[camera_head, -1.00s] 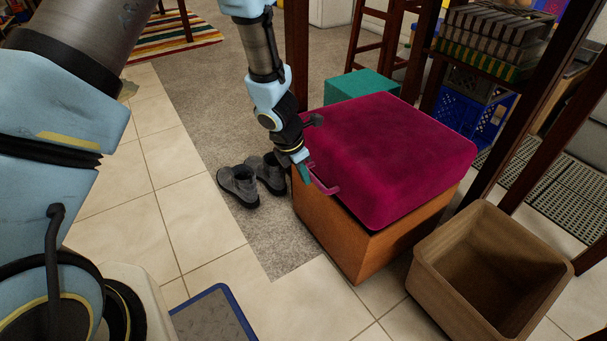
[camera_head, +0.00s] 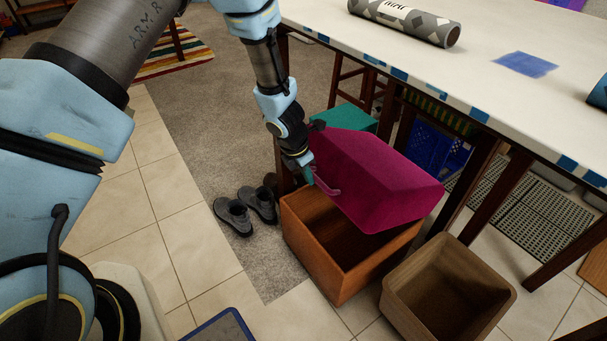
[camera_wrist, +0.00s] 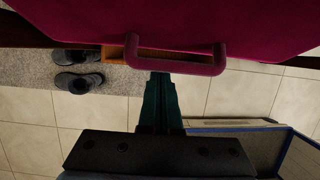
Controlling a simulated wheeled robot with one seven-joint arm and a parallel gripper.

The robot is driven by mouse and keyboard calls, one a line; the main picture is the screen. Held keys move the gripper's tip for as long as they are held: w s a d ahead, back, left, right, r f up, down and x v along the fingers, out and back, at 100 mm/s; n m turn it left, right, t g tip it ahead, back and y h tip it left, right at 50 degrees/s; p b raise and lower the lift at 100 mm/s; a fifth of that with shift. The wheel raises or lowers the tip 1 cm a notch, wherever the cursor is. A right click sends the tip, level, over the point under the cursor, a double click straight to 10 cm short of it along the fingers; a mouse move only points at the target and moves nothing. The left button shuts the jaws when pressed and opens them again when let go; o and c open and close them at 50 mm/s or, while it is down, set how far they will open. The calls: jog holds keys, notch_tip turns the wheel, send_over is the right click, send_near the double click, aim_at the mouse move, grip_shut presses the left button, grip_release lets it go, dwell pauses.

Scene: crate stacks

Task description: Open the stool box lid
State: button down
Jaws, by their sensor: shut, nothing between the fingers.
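The stool box (camera_head: 308,250) is an orange-brown box on the floor, with its dark inside showing at the front. Its magenta padded lid (camera_head: 375,175) is tilted up, the near edge raised above the box rim. A pink handle (camera_head: 328,189) is on the lid's near edge and shows large in the wrist view (camera_wrist: 175,65). My gripper (camera_head: 309,178) is at the handle. In the wrist view its teal fingers (camera_wrist: 160,95) are closed together and empty, with the tips reaching behind the handle bar. Whether they touch it is hard to tell.
An empty brown bin (camera_head: 400,300) stands right of the box. A white table (camera_head: 480,75) is above and behind the lid. Grey shoes (camera_head: 245,207) lie left of the box, and a teal stool (camera_head: 345,118) stands behind.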

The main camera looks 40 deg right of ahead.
aim_at(316, 165)
jog(key=shift+s+d+r+p, duration=0.15)
jog(key=shift+d+r+p, duration=1.3)
jog(key=shift+p, duration=0.15)
jog(key=shift+a, duration=0.1)
